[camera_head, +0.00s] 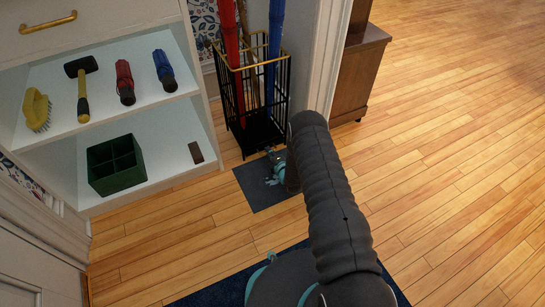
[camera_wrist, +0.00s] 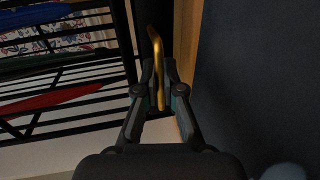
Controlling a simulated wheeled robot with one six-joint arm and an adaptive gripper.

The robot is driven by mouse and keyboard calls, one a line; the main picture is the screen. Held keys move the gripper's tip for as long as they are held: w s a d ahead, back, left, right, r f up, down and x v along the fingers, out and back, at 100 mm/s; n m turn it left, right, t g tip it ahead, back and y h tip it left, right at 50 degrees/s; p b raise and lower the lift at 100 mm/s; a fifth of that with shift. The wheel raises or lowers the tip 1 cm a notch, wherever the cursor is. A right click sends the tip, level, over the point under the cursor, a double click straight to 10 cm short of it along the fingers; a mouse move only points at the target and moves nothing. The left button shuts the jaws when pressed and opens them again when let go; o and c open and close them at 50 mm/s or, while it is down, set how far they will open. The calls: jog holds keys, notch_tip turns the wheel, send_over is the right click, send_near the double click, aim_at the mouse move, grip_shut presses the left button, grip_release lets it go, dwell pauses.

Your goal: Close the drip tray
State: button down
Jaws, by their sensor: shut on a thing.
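The black wire umbrella stand (camera_head: 232,100) with a gold rim stands beside the shelf unit. The drip tray at its foot is dark and mostly hidden; its front appears as a black strip (camera_wrist: 146,25) in the wrist view. A gold bar handle (camera_wrist: 157,50) runs along that strip. My gripper (camera_wrist: 160,90) is shut on the gold handle, with a finger at each side. In the head view my gripper (camera_head: 275,166) is low in front of the stand, partly behind my arm. I cannot tell how far out the tray is.
Red and blue umbrellas (camera_head: 275,50) stand in the stand. A dark mat (camera_head: 258,192) lies on the floor in front. The shelf unit (camera_head: 205,110) is at left, a wooden cabinet (camera_head: 358,80) at right. The wooden floor at right is clear.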

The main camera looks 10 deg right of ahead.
jog(key=shift+w+a+r, duration=0.1)
jog(key=shift+w+r, duration=0.1)
jog(key=shift+w, duration=0.35)
jog(key=c, duration=1.3)
grip_release()
jog(key=shift+a, duration=0.15)
jog(key=shift+s+f, duration=0.1)
